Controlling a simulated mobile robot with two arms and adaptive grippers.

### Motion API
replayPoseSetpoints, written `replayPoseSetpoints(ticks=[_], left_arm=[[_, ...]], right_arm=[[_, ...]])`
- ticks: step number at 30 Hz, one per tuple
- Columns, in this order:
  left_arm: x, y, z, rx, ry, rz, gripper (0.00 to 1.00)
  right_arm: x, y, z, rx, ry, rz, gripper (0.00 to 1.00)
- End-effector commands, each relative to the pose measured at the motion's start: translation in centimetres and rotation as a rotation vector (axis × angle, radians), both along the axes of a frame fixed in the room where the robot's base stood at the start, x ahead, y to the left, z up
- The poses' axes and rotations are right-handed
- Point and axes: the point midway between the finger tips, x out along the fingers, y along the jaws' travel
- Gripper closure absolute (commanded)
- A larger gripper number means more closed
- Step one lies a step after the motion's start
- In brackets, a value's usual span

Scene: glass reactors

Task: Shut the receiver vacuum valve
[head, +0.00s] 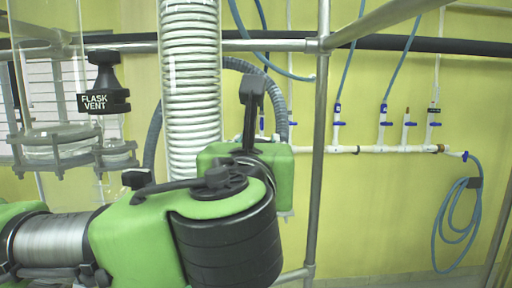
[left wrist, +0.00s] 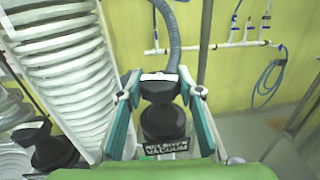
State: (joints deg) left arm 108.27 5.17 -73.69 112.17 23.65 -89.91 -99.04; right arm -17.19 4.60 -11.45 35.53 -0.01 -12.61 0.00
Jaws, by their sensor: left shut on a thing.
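The receiver vacuum valve (left wrist: 164,122) is a black valve with a knob and a label plate. It shows in the middle of the left wrist view, and the label is partly legible. My left gripper (left wrist: 161,94) has its two teal fingers on either side of the knob and is shut on it. In the head view my green and black left wrist blocks most of the view of that valve and of the fingers. My right gripper is in neither view.
A black flask vent valve (head: 104,88) stands at the left. A tall glass column with a white coil (head: 192,85) rises beside my arm. Metal frame poles (head: 319,130) stand close to the right. A white pipe with small taps (head: 385,149) and a blue hose (head: 455,215) are on the yellow wall.

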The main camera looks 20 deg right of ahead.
Motion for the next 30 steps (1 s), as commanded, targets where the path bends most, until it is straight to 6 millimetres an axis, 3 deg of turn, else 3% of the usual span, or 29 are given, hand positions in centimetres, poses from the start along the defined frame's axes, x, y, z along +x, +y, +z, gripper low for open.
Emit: replayPoseSetpoints(ticks=[13,25,26,27,30], left_arm=[[0.3,0.3,0.3,0.001,0.007,-0.392,0.86],[0.1,0.1,-0.1,0.002,0.003,-0.468,0.86],[0.1,0.1,-0.1,0.002,0.003,-0.468,0.59],[0.1,0.1,-0.1,0.002,0.003,-0.468,0.54],[0.1,0.1,-0.1,0.001,0.003,-0.466,0.54]], right_arm=[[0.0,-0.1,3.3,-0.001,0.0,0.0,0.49],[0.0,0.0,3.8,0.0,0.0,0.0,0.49],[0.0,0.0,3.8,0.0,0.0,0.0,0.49],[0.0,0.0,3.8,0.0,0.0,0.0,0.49],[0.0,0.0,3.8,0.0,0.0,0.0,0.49]])
